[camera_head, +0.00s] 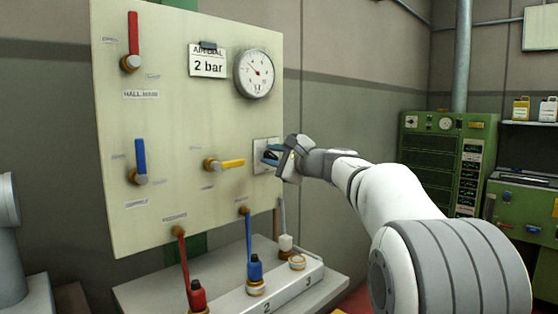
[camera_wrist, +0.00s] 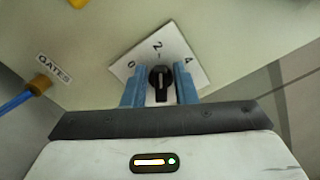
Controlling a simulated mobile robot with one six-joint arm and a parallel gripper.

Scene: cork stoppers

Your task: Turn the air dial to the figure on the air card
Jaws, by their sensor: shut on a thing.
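The air card (camera_head: 208,63) is on the panel and reads 2 bar. The air dial is a black knob (camera_wrist: 160,85) on a white plate (camera_wrist: 143,60) marked 0, 2 and 4; the plate also shows in the head view (camera_head: 262,148). The knob's pale line seems to lie roughly along the direction of the 2; the exact angle is hard to read. My gripper (camera_wrist: 160,95) is at the dial, its blue fingers on either side of the knob, shut on it.
A round gauge (camera_head: 254,74) sits above the dial. The panel (camera_head: 180,120) also carries a red lever (camera_head: 133,38), a blue lever (camera_head: 140,160) and a yellow lever (camera_head: 232,163). Below stands a numbered ledge (camera_head: 285,290) with red and blue plugs. Green machines stand behind on the right.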

